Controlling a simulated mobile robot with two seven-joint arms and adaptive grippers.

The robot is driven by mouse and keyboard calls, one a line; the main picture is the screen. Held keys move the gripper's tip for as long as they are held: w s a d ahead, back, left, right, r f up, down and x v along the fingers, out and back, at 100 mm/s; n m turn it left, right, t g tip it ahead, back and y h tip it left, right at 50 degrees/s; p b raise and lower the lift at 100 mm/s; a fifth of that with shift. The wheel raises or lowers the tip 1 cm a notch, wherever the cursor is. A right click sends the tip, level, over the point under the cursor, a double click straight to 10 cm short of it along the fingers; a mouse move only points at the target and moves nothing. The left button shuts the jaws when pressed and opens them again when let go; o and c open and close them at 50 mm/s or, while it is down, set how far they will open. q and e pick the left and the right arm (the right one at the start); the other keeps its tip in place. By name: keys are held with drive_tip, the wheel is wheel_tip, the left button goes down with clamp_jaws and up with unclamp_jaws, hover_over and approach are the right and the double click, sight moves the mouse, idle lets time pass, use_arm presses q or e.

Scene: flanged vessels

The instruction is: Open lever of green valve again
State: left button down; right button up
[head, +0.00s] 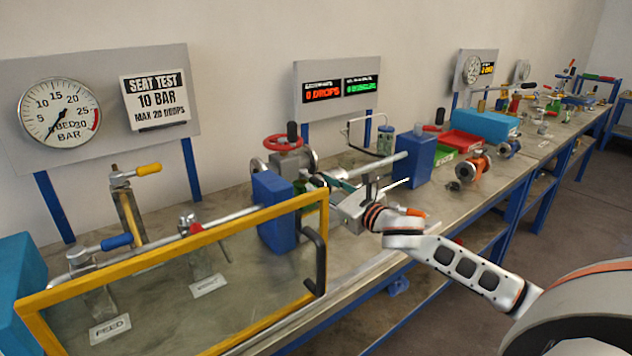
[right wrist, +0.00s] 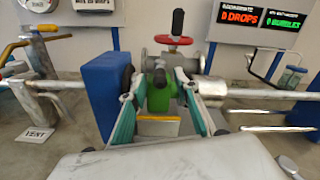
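The green valve (right wrist: 160,97) sits in the pipe line in the right wrist view, with a dark lever end or knob (right wrist: 159,78) above its green body. In the head view only a little of the green valve (head: 299,187) shows beside a blue block. My right gripper (head: 326,182) reaches in from the right. In the right wrist view its two teal-padded fingers (right wrist: 158,92) stand apart, one on each side of the green valve, and I see no grip on the lever. The lever's full length and angle are hidden or foreshortened. My left gripper is not in view.
Blue blocks (head: 273,212) (head: 416,160) flank the pipe. A red handwheel (head: 285,140) stands behind the valve. A yellow-framed clear guard with a black handle (head: 315,262) stands at front left. Displays (head: 338,89) hang behind, reading zero drops and bubbles.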

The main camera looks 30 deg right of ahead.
sight(313, 179)
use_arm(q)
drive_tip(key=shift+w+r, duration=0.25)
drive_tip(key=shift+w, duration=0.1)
use_arm(e)
drive_tip(key=shift+w+a, duration=0.15)
drive_tip(key=shift+w, duration=1.35)
clamp_jaws()
